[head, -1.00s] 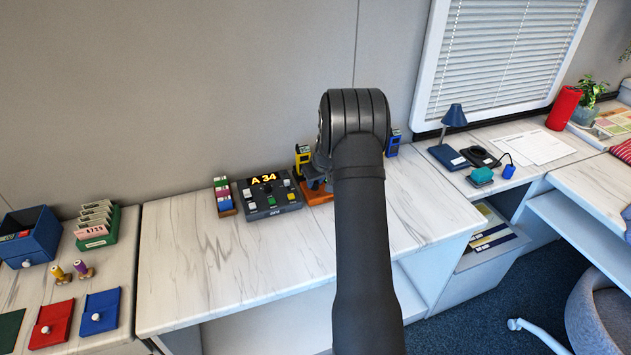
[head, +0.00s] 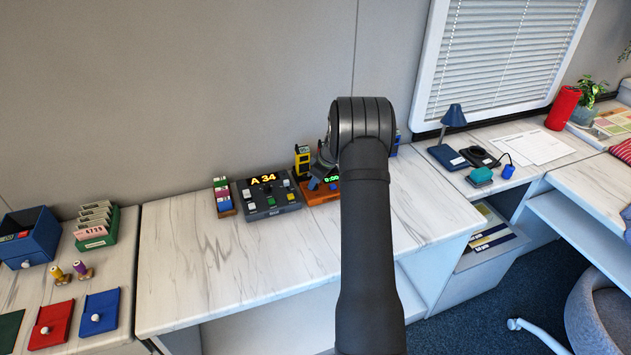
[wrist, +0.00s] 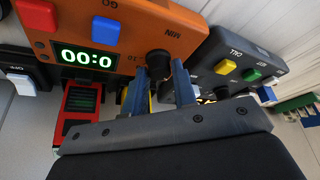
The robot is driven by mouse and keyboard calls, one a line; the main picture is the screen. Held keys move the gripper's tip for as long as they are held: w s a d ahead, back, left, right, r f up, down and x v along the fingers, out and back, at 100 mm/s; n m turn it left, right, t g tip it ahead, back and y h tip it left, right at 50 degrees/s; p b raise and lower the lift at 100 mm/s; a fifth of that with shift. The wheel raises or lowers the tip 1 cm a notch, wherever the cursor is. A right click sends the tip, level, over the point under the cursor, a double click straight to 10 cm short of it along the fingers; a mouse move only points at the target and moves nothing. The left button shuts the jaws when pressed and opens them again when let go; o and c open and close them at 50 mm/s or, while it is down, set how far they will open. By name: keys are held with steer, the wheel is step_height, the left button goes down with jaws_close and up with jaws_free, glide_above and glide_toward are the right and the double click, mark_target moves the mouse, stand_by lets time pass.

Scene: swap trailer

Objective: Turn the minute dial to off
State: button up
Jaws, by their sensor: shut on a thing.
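An orange timer box (head: 322,197) stands on the white marble-topped counter, partly hidden by my arm. In the wrist view the timer (wrist: 190,38) appears upside down, with a red and a blue button. In the head view my gripper (head: 318,178) is partly hidden by my wrist.
A dark grey call box (head: 268,198) showing A 34 stands just left of the timer. A yellow device (head: 303,158) stands behind it, and a red device (wrist: 80,108) shows close to my gripper. The counter's front is clear.

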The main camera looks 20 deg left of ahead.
steer(key=shift+n, duration=0.5)
steer(key=o, duration=1)
steer(key=v, duration=1.7)
steer(key=shift+w+r, duration=0.25)
steer(key=shift+w, duration=0.15)
